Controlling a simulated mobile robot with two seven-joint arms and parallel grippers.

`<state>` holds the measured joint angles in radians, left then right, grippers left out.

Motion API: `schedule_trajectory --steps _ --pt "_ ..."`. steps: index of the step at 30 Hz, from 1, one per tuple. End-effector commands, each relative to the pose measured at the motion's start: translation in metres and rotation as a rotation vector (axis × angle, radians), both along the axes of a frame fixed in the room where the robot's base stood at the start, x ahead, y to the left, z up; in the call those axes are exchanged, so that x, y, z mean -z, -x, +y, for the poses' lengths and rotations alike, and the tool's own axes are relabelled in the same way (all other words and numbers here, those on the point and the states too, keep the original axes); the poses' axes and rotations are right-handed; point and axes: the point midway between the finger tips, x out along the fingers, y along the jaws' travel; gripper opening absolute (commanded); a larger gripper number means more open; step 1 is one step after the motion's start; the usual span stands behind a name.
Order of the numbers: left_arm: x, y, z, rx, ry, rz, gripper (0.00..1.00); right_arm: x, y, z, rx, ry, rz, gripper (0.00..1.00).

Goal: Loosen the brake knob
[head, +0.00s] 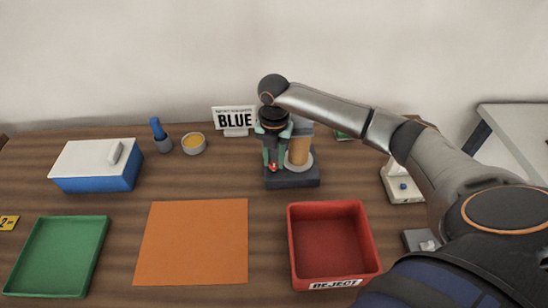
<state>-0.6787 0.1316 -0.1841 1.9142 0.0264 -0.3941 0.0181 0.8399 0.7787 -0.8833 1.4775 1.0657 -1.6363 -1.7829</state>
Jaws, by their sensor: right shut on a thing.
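The dispenser (292,180) stands at the back centre of the table, with a dark base and a tan roll (298,151) upright on it. The small red brake knob (273,167) shows low at the dispenser's left front. My right gripper (274,162) points down over it from above, shut on the brake knob with its teal fingers on either side. The fingers hide part of the knob, and my wrist hides part of the dispenser. My left gripper is not in view.
A BLUE sign (235,120) stands behind, left of the dispenser. An orange mat (194,243), a green tray (32,257) and a red REJECT bin (293,252) lie in front.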

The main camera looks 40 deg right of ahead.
Motion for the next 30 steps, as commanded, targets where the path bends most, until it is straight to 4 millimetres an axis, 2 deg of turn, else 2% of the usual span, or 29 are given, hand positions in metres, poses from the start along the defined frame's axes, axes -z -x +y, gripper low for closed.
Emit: schedule_trajectory --steps 11,12,19,26,30 --pt "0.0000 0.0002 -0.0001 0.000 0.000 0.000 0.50 -0.0010 -0.0005 0.0000 -0.007 0.001 -0.002 0.00" --pt "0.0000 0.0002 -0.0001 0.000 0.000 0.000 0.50 -0.0010 -0.0005 0.0000 -0.007 0.001 -0.002 0.36" --pt "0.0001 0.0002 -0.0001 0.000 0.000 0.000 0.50 -0.0006 -0.0003 0.0000 -0.006 0.000 -0.001 0.62" --pt "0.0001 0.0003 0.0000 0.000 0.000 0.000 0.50 -0.0004 -0.0001 0.0000 -0.005 0.001 -0.001 0.63" --pt "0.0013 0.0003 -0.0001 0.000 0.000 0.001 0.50 -0.0082 -0.0011 0.0000 -0.005 0.000 -0.004 0.63"
